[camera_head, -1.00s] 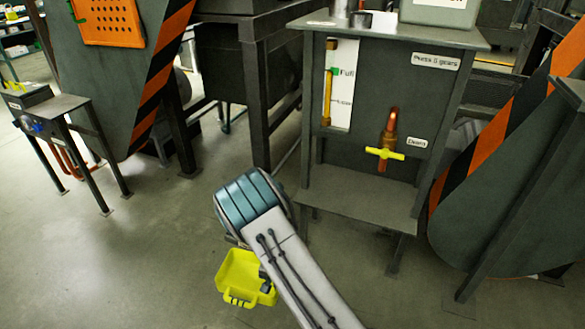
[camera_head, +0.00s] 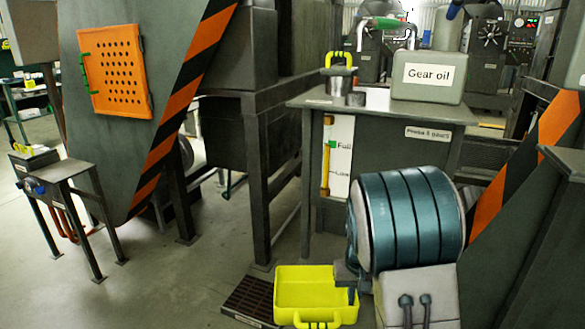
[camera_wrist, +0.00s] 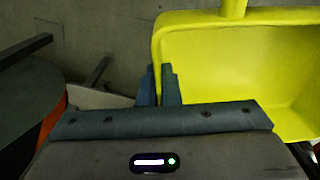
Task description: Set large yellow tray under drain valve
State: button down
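The large yellow tray (camera_head: 305,287) is at the bottom middle of the head view, looking roughly level, with a handle at its near side. It also fills the upper right of the wrist view (camera_wrist: 235,65). My gripper (camera_head: 351,283) is at the tray's right side in the head view. In the wrist view its two fingers (camera_wrist: 160,85) are close together on the tray's side wall. The tray appears held above the floor; the exact height is unclear. The drain valve is hidden behind my arm in the head view.
The gearbox stand (camera_head: 388,103) bears a grey gear oil can (camera_head: 428,78) and a small metal can (camera_head: 338,83). A level gauge (camera_head: 337,160) is on its front. A dark floor grate (camera_head: 250,300) lies left of the tray. Orange-and-black striped guards flank the stand.

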jog(key=shift+a+r+p, duration=0.2)
jog(key=shift+r+p, duration=0.45)
jog(key=shift+r, duration=0.2)
notch_tip(320, 180, up, 22)
jog(key=s+p, duration=0.2)
jog(key=p, duration=2.9)
jog(key=shift+f, duration=0.2)
